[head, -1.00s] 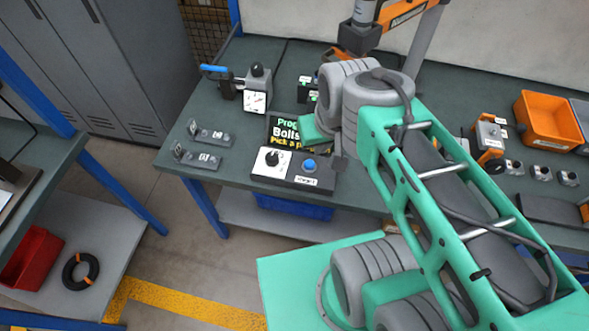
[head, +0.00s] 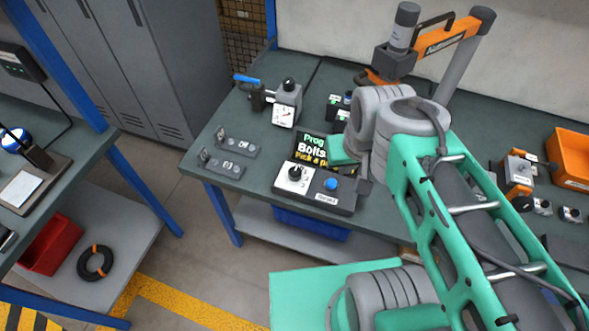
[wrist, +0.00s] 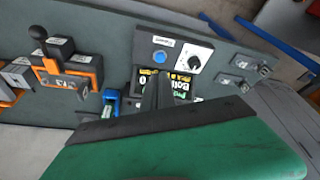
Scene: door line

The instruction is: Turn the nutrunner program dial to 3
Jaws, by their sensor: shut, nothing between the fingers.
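The program dial (head: 295,173) is a black knob on a white plate at the left end of a dark control box (head: 341,201) at the bench's front edge. The dial also shows in the wrist view (wrist: 196,48); its setting is too small to read. A blue button (head: 331,184) sits right of it. Behind it, a display (head: 313,148) with green and yellow text is partly covered by my arm. My gripper (wrist: 165,84) is shut and empty in the wrist view, its fingers over the display and apart from the dial. My wrist mostly hides it in the head view.
Two small labelled blocks (head: 237,147) lie left of the box. A gauge with a blue handle (head: 285,113) stands behind them. An orange nutrunner (head: 450,38) stands at the back. An orange bin (head: 570,157) is at the right.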

